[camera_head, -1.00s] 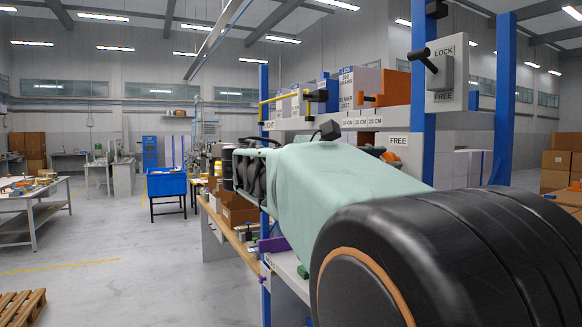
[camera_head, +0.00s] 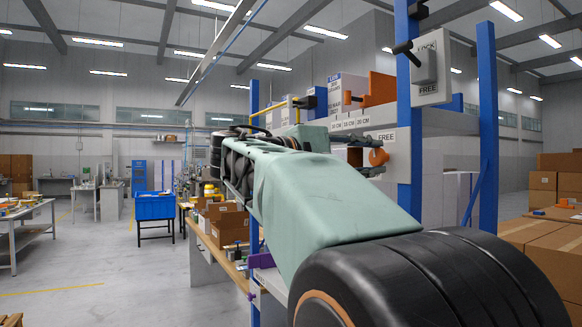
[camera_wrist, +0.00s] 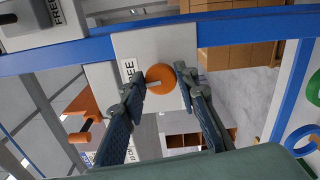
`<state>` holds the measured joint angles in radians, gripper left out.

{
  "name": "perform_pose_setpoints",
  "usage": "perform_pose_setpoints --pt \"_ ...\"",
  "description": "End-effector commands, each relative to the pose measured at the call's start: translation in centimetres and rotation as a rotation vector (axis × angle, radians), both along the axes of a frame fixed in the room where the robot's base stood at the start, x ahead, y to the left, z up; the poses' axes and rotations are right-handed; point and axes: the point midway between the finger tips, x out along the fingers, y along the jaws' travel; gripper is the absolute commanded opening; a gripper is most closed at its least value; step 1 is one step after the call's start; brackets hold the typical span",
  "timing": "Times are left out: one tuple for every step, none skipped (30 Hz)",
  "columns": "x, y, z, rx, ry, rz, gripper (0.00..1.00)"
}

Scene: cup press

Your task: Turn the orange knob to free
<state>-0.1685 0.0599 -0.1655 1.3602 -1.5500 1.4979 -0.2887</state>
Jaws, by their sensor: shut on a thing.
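The orange knob (camera_wrist: 162,79) sits on a light plate (camera_wrist: 150,45) in the wrist view. A pale bar on its face points left, roughly toward the word FREE (camera_wrist: 129,69) on the plate. My gripper (camera_wrist: 158,84) has one dark finger on each side of the knob and is shut on it. In the head view the knob (camera_head: 379,157) shows below a FREE label, with my gripper (camera_head: 366,157) at its left. My pale green arm hides much of the shelf there. Any other lettering on the plate is hidden or cannot be read.
A blue post (camera_head: 408,110) stands right beside the knob's plate. Above is a LOCK/FREE box (camera_head: 430,68) with a black lever. An orange handle (camera_wrist: 86,130) juts out left of the knob in the wrist view. Cardboard boxes (camera_head: 555,180) stand at right.

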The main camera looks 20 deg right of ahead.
Motion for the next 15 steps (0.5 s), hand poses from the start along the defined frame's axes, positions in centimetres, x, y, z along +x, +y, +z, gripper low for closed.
perform_pose_setpoints --pt "0.03 0.01 -0.31 0.003 -0.028 0.0 0.04" --pt "0.03 0.01 -0.31 0.004 -0.042 0.0 0.04" --pt "0.03 0.0 -0.3 0.006 -0.061 0.0 0.04" --pt "0.03 0.0 -0.29 0.007 -0.073 0.0 0.04" --pt "0.02 0.0 -0.28 0.008 -0.085 0.0 0.04" --pt "0.02 0.0 -0.24 0.009 -0.1 0.0 0.04" --pt "0.01 -0.01 -0.22 0.01 -0.109 0.0 0.04" --pt "0.0 -0.01 -0.2 0.01 -0.117 0.0 0.04" --pt "0.0 -0.01 -0.19 0.011 -0.126 0.0 0.04" --pt "0.01 -0.01 -0.18 0.011 -0.132 0.0 0.04" --pt "0.0 -0.01 -0.17 0.012 -0.137 0.0 0.04" --pt "0.0 -0.01 -0.15 0.012 -0.142 0.0 0.04" --pt "0.0 -0.01 -0.15 0.012 -0.145 0.0 0.04" --pt "0.0 -0.01 -0.14 0.013 -0.147 0.0 0.04" --pt "-0.01 -0.01 -0.13 0.013 -0.15 0.0 0.04"
